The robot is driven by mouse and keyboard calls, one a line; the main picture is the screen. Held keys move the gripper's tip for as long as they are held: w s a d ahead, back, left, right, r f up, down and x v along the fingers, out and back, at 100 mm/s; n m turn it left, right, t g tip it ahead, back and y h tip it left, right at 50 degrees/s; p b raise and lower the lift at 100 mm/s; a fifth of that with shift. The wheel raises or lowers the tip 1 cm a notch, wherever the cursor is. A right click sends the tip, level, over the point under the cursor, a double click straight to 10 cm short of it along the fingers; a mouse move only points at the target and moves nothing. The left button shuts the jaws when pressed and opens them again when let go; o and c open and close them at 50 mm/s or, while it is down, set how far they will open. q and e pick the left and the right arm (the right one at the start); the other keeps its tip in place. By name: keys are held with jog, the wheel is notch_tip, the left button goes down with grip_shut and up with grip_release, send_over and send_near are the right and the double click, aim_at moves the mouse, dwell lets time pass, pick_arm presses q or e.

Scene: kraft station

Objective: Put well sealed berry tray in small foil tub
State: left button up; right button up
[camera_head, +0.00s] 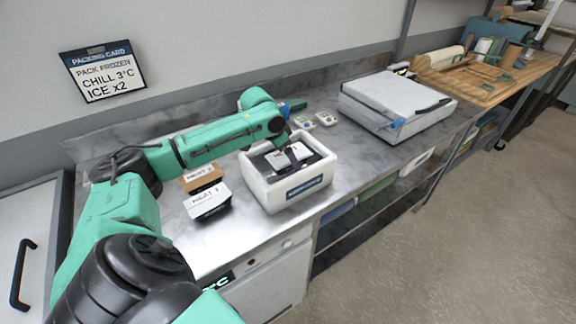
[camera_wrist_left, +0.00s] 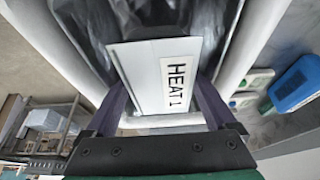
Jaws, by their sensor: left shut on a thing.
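My left gripper (camera_wrist_left: 160,130) is shut on a flat, white-topped tray (camera_wrist_left: 165,75) with a "HEAT 1" label. In the head view this tray (camera_head: 277,160) is over the opening of a white, thick-walled tub (camera_head: 258,188) with a dark label on its front. The tub has a shiny dark lining (camera_wrist_left: 135,18), seen in the left wrist view. I cannot tell whether the tray touches the bottom. The tray's contents are hidden. Which object is the small foil tub is not certain. My right gripper is not in view.
A dark tray with a white labelled lid (camera_head: 208,201) and a brown one (camera_head: 200,177) stand left of the tub. Small white-and-green items (camera_head: 326,118) lie behind it. A grey lidded machine (camera_head: 395,102) stands right. The bench's front right is clear.

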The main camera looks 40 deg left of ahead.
pick_arm(q)
notch_tip(320, 180, down, 3)
jog(key=shift+s+f, duration=0.1)
jog(key=shift+s, duration=0.05)
jog(key=shift+f, duration=0.35)
jog(key=shift+f, duration=0.1)
jog(key=o, duration=1.2)
jog(key=shift+s+a+r, duration=0.1)
jog(key=shift+r, duration=0.25)
jog(key=b+v, duration=0.1)
jog(key=v, duration=1)
jog(key=shift+s+r, duration=0.2)
jog(key=shift+r, duration=0.05)
